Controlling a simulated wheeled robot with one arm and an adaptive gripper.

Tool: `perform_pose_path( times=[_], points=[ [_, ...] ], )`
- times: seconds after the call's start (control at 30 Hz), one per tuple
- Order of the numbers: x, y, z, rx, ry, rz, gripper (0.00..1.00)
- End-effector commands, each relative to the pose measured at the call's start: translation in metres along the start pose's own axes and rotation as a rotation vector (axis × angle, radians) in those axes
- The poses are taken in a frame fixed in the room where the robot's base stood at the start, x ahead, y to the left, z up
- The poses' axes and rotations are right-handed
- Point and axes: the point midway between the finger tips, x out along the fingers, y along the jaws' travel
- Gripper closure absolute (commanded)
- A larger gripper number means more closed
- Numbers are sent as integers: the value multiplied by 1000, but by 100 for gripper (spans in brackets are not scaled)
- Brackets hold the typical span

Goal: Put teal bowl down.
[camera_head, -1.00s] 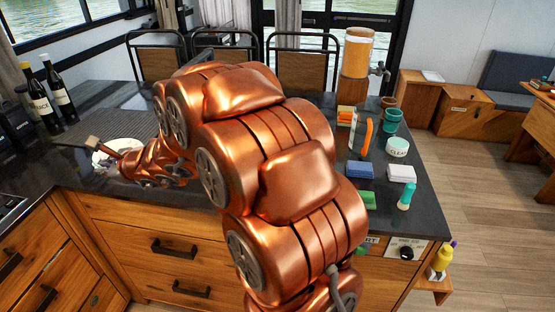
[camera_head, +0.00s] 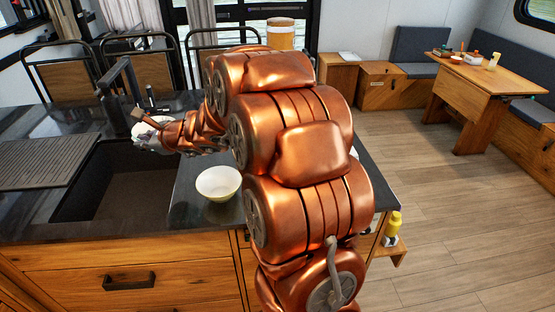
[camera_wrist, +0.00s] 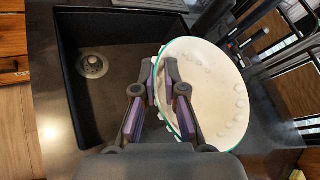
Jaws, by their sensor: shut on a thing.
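The bowl in my grip is white inside with a thin teal rim (camera_wrist: 210,85) and has small pale spots on its inner wall. My gripper (camera_wrist: 168,84) is shut on its near-left rim, one finger on each side of the wall. In the head view the bowl (camera_head: 150,126) shows small and pale beside the sink's far right corner, near the tap; my gripper (camera_head: 146,142) is partly hidden there by its own wrist. In the wrist view the bowl lies right of the sink. I cannot tell whether it touches the counter.
A dark sink (camera_head: 110,185) is open left of my arm, with a black tap (camera_head: 118,90) behind it. A cream bowl (camera_head: 218,184) stands on the counter (camera_head: 188,205) right of the sink. A ribbed draining area (camera_head: 40,160) lies at the left. My arm hides the counter's right part.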

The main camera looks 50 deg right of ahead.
Motion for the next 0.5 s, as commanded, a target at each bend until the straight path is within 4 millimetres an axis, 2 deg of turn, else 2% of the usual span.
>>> perform_pose_path(
  times=[0.03, 0.1, 0.3, 0.5],
  points=[
    [-6, -18, -10, -1, 7, -9, 100],
    [-14, -35, -26, 3, 17, -11, 100],
    [-43, -78, -70, 8, 42, -18, 100],
    [-78, -111, -119, 15, 65, -23, 100]
  ],
)
